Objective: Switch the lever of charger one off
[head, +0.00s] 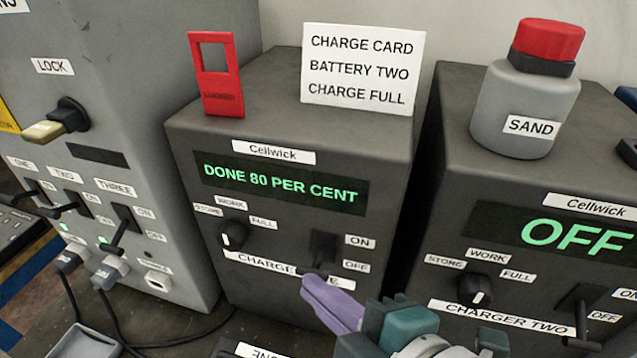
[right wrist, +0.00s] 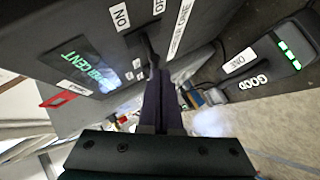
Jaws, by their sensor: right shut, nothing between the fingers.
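Charger one (head: 190,150) is the dark box in the middle of the head view. Its green display (head: 280,188) reads DONE 80 PER CENT. Its black lever (head: 322,248) sits beside the ON and OFF labels, and its lower end is partly hidden by my fingertips. My right gripper (head: 312,283) is shut and empty, its purple fingers pointing at the lever's lower end. In the right wrist view the shut fingers (right wrist: 158,95) reach up to the lever (right wrist: 150,48). I cannot tell whether they touch. My left gripper is not in view.
Charger two (head: 450,215) stands at the right with its display reading OFF and a grey SAND bottle (head: 522,105) on top. A red tag (head: 216,75) and a white charge card (head: 362,70) stand on charger one. A grey switch cabinet (head: 100,130) stands at the left.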

